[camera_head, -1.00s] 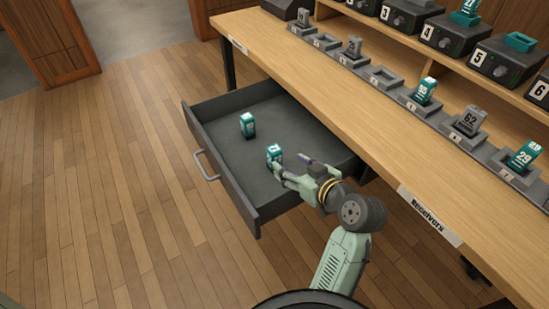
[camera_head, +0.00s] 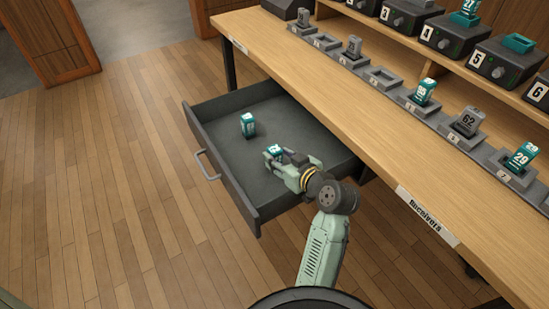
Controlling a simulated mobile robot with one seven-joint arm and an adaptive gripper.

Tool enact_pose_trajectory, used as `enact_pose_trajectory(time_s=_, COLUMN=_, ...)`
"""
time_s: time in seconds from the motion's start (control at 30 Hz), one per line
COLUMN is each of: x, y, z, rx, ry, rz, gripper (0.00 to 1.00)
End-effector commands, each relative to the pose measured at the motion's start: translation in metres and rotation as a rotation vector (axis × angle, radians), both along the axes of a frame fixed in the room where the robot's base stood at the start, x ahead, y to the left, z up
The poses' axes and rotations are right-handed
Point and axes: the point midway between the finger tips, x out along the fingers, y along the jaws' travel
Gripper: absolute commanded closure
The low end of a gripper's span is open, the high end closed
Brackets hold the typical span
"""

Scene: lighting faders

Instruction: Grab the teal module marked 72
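A teal module with a white top label that seems to read 72 (camera_head: 273,150) stands in the open grey drawer, in its front right part. My gripper (camera_head: 278,159) is low in the drawer at this module, with its fingers reaching it from the right and hiding its lower part. I cannot tell whether the fingers touch or grip it. A second teal module (camera_head: 248,125) stands upright further back and to the left in the drawer. Its number is too small to read.
The drawer (camera_head: 225,185) is pulled out under the wooden desk (camera_head: 330,85). Its walls surround both modules. On the desk, a row of grey docks holds teal modules (camera_head: 424,92) (camera_head: 522,157) and a grey module marked 62 (camera_head: 468,121). Numbered receivers (camera_head: 449,36) stand on the shelf behind.

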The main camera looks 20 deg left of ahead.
Motion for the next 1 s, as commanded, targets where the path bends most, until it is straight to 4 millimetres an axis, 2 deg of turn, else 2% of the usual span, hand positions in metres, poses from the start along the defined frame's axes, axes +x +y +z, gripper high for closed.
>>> enact_pose_trajectory(time_s=0.07, x=0.0, y=0.0, z=0.0, rx=0.0, ry=0.0, rz=0.0, gripper=0.67)
enact_pose_trajectory(time_s=0.53, x=0.0, y=0.0, z=0.0, rx=0.0, ry=0.0, rz=0.0, gripper=0.99)
enact_pose_trajectory(time_s=0.83, x=0.0, y=0.0, z=0.005, rx=0.001, ry=-0.002, rz=-0.001, gripper=1.0)
enact_pose_trajectory(time_s=1.0, x=0.001, y=0.0, z=0.032, rx=0.0, ry=-0.008, rz=-0.001, gripper=1.0)
